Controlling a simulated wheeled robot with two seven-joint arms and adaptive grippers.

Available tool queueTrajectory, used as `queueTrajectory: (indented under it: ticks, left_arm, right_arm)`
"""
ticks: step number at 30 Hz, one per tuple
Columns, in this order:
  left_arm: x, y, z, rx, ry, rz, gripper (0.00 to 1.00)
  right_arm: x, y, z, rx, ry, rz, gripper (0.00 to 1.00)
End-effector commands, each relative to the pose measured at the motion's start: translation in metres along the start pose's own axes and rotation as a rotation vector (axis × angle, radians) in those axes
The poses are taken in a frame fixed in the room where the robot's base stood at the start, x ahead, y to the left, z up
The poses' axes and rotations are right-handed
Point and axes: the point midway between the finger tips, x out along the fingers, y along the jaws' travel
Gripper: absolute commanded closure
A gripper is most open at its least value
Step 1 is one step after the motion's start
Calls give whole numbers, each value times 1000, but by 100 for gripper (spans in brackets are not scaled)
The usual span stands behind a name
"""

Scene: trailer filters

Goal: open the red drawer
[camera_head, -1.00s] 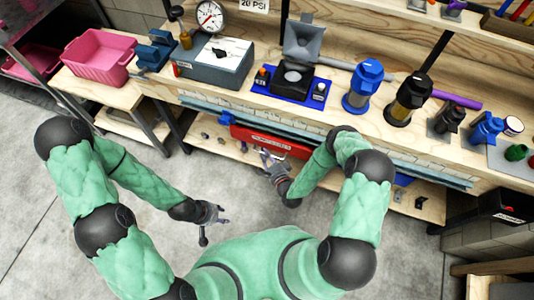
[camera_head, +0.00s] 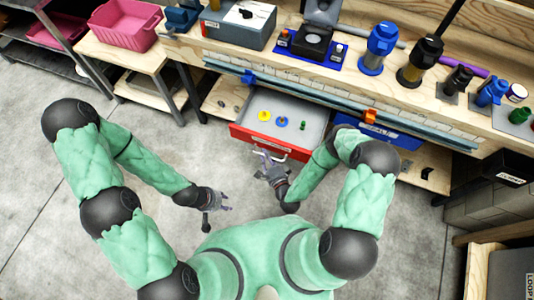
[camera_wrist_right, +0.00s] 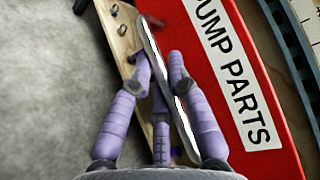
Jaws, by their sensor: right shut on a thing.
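The red drawer (camera_head: 266,141) is pulled out below the workbench in the head view. Its grey inside (camera_head: 285,108) shows a yellow disc (camera_head: 264,115), a blue disc (camera_head: 281,122) and a small green part (camera_head: 303,126). My right gripper (camera_head: 265,160) is at its front. In the right wrist view the purple fingers (camera_wrist_right: 160,85) are shut on the long metal handle (camera_wrist_right: 158,60), beside the "PUMP PARTS" label (camera_wrist_right: 232,75). My left gripper (camera_head: 224,203) hangs over the floor, away from the drawer; its fingers are too small to judge.
A blue drawer (camera_head: 378,131) is right of the red one. The bench (camera_head: 330,68) above carries a grey box (camera_head: 238,24), a blue pump-like part (camera_head: 378,48) and other parts. A pink bin (camera_head: 125,24) stands at left. The concrete floor (camera_head: 60,215) is clear.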

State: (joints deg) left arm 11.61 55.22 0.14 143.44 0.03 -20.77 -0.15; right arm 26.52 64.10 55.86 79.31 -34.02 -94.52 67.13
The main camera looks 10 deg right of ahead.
Motion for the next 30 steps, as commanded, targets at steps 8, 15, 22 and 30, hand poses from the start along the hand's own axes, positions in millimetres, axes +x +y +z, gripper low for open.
queueTrajectory:
  ticks: [8, 15, 22, 30]
  left_arm:
    - [0, 0, 0, 0, 0, 0, 60]
    - [0, 0, 0, 0, 0, 0, 60]
    - [0, 0, 0, 0, 0, 0, 60]
    - [0, 0, 0, 0, 0, 0, 60]
  right_arm:
    - [-3, 1, 2, 1, 1, 0, 100]
    - [-3, 1, 2, 1, 2, 0, 100]
    - [-3, 1, 2, 1, 1, 0, 70]
    - [-7, 1, 2, 1, 3, 0, 70]
